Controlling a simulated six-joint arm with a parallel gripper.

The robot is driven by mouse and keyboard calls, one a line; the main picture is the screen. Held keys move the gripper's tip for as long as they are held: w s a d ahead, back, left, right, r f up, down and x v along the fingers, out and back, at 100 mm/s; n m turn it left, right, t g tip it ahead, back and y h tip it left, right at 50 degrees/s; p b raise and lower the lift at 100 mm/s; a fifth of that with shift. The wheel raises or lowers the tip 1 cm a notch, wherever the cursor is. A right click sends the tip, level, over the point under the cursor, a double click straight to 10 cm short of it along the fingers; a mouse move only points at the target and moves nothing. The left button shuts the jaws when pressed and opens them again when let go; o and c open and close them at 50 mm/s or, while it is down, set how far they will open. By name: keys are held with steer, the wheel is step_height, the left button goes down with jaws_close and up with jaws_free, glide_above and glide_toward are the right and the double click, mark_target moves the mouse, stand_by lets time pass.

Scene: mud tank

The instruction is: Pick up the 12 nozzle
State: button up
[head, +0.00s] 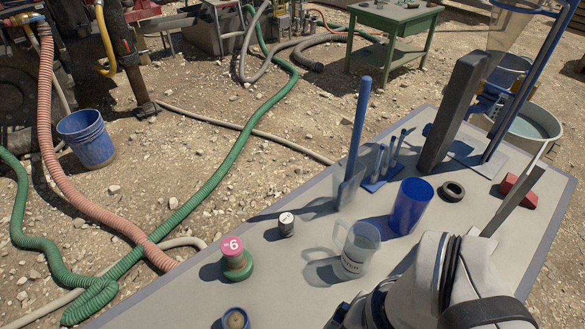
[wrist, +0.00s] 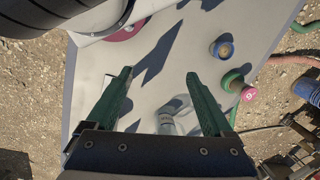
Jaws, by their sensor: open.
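No number 12 can be read on any piece. A green piece with a pink top (head: 235,260) stands upright on the table, its mark looking like "-6"; it also shows in the wrist view (wrist: 249,93). A blue round piece with a tan top (head: 235,319) is cut by the lower edge of the head view and shows whole in the wrist view (wrist: 222,48). A small black cylinder with a white top (head: 286,225) stands farther back. My gripper (wrist: 158,74) is open and empty, its green fingers over the table, apart from these pieces.
A clear jug (head: 358,250), a blue cup (head: 409,206), a blue rack (head: 382,175), a black ring (head: 453,191) and a red block (head: 523,191) stand on the grey table (head: 315,213). Tall upright tools rise behind them. The table's left part is fairly clear.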

steer(key=w+d+r+n+t+h, duration=0.1)
steer(key=w+d+n+t+h, duration=0.2)
steer(key=w, duration=0.8)
steer(key=n+t+y, duration=0.7)
steer(key=n+t, duration=0.1)
steer(key=t, duration=0.1)
glide_above(283, 216)
steer(key=s+d, duration=0.2)
steer(key=s, duration=0.3)
steer(key=f, duration=2)
steer(key=shift+w+d, duration=0.3)
steer(key=shift+d, duration=0.1)
steer(key=x, duration=0.7)
steer(key=shift+w+a+f, duration=0.1)
steer(key=shift+w+a, duration=0.05)
steer(key=shift+w, duration=0.15)
jaws_close()
